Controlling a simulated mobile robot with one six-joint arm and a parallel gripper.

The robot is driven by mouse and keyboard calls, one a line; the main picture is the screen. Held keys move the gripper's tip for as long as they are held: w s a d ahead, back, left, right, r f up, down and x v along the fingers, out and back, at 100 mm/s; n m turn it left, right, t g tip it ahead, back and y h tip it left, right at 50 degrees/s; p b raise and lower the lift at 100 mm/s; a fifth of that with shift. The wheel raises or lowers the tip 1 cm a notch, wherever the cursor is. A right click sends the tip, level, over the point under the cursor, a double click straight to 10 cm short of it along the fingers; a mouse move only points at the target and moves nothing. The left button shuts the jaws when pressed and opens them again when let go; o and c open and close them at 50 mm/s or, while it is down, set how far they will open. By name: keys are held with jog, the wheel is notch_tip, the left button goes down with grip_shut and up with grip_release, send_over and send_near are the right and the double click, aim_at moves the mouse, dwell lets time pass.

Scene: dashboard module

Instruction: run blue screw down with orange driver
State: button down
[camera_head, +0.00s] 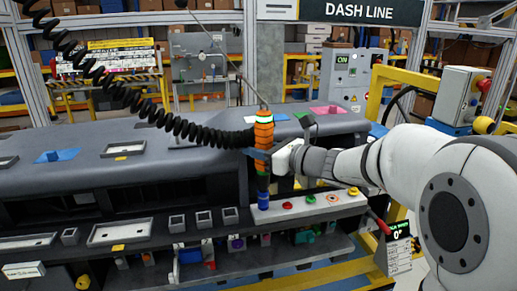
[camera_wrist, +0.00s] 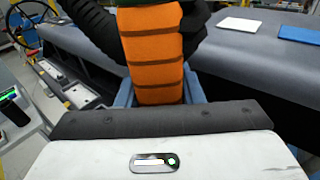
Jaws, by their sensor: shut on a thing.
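The orange driver (camera_head: 264,132) hangs upright on a black coiled hose, with a green band near its top. My gripper (camera_head: 262,156) is shut around its lower body, coming from the right. In the wrist view the ribbed orange driver body (camera_wrist: 153,60) stands between the blue fingers of my gripper (camera_wrist: 158,97). The blue screw (camera_head: 263,201) shows directly below the driver, at the left end of a pale strip (camera_head: 295,207) on the dashboard. The driver's tip is in line with it; whether they touch is too small to tell. The wrist view does not show the screw.
Red (camera_head: 287,205), green (camera_head: 311,199) and orange-ringed (camera_head: 333,198) spots sit along the strip to the right. The coiled hose (camera_head: 120,88) sweeps across the upper left. A lower shelf (camera_head: 215,265) holds small coloured parts. A small display (camera_head: 398,240) stands at the right.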

jog(key=shift+f+b, duration=0.8)
jog(key=shift+b, duration=0.35)
dwell(3.5)
